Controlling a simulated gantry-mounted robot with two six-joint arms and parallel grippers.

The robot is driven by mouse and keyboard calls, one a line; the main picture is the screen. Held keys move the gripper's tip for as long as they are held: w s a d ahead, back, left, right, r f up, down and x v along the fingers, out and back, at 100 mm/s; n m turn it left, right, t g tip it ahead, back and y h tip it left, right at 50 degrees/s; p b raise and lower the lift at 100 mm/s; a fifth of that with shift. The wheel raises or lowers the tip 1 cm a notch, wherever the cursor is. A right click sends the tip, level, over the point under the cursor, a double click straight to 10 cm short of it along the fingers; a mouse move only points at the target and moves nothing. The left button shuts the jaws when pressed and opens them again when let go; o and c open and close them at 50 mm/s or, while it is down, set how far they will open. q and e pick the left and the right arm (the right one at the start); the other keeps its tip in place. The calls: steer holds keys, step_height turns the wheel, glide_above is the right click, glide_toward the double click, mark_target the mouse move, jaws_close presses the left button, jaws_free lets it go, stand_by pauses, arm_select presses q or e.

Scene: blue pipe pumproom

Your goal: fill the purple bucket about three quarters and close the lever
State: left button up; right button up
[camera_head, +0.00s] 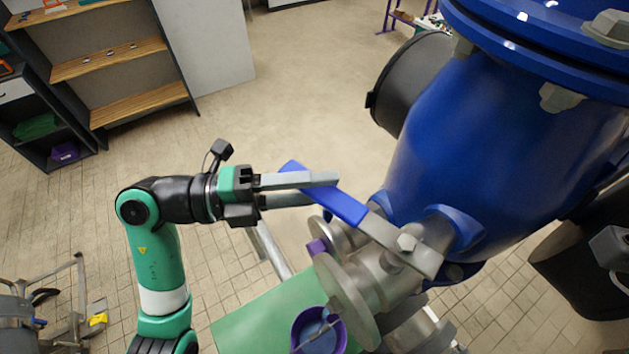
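A blue lever (345,206) is attached to a grey metal valve (375,285) on the large blue pipe body, and slants up to the left. My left gripper (325,188) is at the lever. Its upper finger crosses over the lever, and the lower finger's tip is near the lever's underside. A gap shows between the fingers; I cannot tell whether they touch the lever. The purple bucket (341,335) is at the bottom edge, under the valve's round flange and partly cut off. Its inside looks bluish; the fill level is unclear.
The bucket is by a green surface (245,318). The blue pipe body (480,140) fills the right side. Shelves (110,65) stand at the back left. A metal frame (65,310) is at the lower left. Tiled floor is free in the middle.

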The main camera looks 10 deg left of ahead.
arm_select(q)
steer(key=shift+o, duration=0.3)
steer(key=b+v, duration=0.2)
steer(key=v, duration=0.9)
steer(key=shift+a, duration=0.3)
steer(key=shift+s, duration=0.1)
stand_by(2.5)
